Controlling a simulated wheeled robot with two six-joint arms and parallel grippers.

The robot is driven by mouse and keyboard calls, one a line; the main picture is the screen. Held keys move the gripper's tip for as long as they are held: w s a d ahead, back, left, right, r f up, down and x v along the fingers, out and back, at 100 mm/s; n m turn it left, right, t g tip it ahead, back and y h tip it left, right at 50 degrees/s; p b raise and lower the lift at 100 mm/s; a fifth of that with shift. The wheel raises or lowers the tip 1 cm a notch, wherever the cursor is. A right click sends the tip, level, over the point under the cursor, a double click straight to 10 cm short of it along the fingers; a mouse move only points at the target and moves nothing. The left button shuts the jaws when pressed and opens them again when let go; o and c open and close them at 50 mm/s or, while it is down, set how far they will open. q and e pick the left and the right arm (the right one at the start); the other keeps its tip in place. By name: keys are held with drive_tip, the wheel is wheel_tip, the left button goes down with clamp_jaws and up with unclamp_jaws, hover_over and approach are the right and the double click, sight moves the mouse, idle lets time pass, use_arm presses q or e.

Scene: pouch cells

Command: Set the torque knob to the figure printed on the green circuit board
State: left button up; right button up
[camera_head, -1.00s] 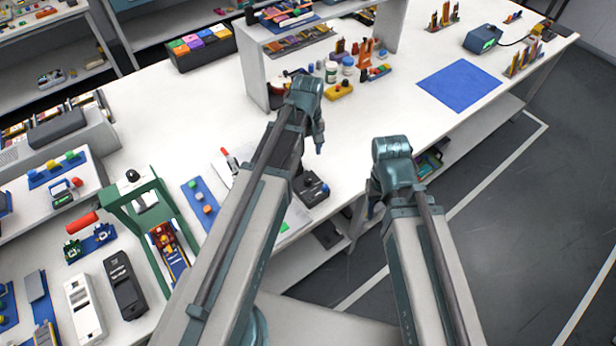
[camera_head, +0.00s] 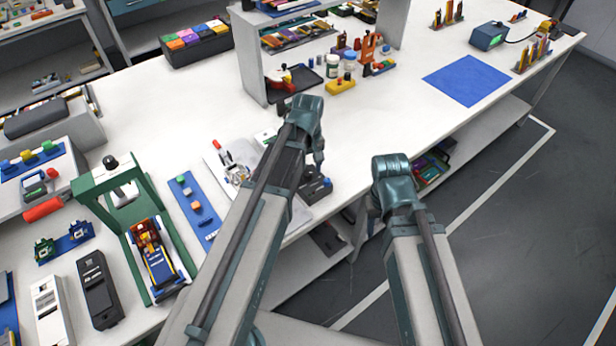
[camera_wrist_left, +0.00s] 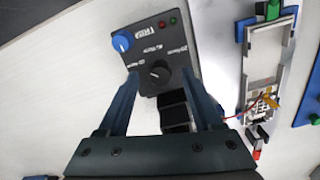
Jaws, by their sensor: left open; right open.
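A dark control box (camera_head: 318,188) sits at the table's front edge below my left gripper (camera_head: 319,160). The left wrist view shows its face (camera_wrist_left: 146,30), with a black knob (camera_wrist_left: 158,74) bearing a white pointer mark, a blue knob (camera_wrist_left: 122,43) and white labels too blurred to read surely. My left gripper (camera_wrist_left: 160,95) is open, its fingers on either side of the black knob; contact cannot be told. My right gripper (camera_head: 376,204) hangs off the table's front, far from the box. Small green pieces (camera_head: 45,250) on a blue base may be circuit boards; no figure is readable.
A white fixture with wires (camera_wrist_left: 265,100) stands beside the box. A blue strip with small blocks (camera_head: 194,208) and a green frame press (camera_head: 125,215) are further left. A blue mat (camera_head: 466,80) lies at the right. The table's middle is mostly clear.

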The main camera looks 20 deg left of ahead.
use_arm(q)
drive_tip(key=shift+f, duration=0.35)
use_arm(e)
drive_tip(key=shift+f, duration=0.3)
use_arm(q)
clamp_jaws()
drive_tip(key=shift+m, duration=0.4)
drive_tip(key=m, duration=0.3)
drive_tip(key=shift+m, duration=0.4)
drive_tip(key=m, duration=0.4)
drive_tip(key=shift+m, duration=0.7)
